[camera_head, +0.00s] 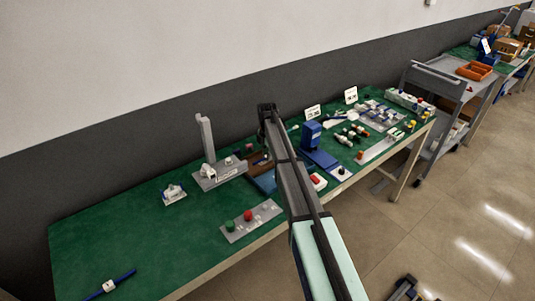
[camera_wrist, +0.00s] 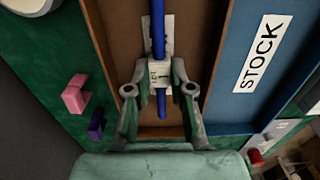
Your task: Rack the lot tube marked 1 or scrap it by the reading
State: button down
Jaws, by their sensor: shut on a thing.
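In the wrist view my gripper (camera_wrist: 159,88) is shut on a white block with small dark marking, fixed around a blue tube (camera_wrist: 158,25). I cannot read the marking surely. The tube runs lengthwise over a brown-floored tray (camera_wrist: 208,40); I cannot tell whether it touches the floor. A pale plate (camera_wrist: 169,35) lies under the tube. A blue panel beside the tray carries a "STOCK" label (camera_wrist: 263,53). In the head view my arm hides most of the tray (camera_head: 265,181). Another blue tube (camera_head: 123,276) with a white block lies at the bench's near left.
The green bench (camera_head: 110,225) is open at left. A grey stand with an upright post (camera_head: 206,140), a plate with green and red buttons (camera_head: 251,219) and a blue device (camera_head: 311,136) surround the tray. Pink (camera_wrist: 76,94) and purple (camera_wrist: 97,126) blocks lie beside it in the wrist view.

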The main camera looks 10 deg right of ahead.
jog(key=shift+f, duration=0.1)
jog(key=c, duration=0.9)
grip_release()
jog(key=shift+c, duration=0.2)
notch_tip(320, 180, up, 12)
jog(key=shift+s, duration=0.1)
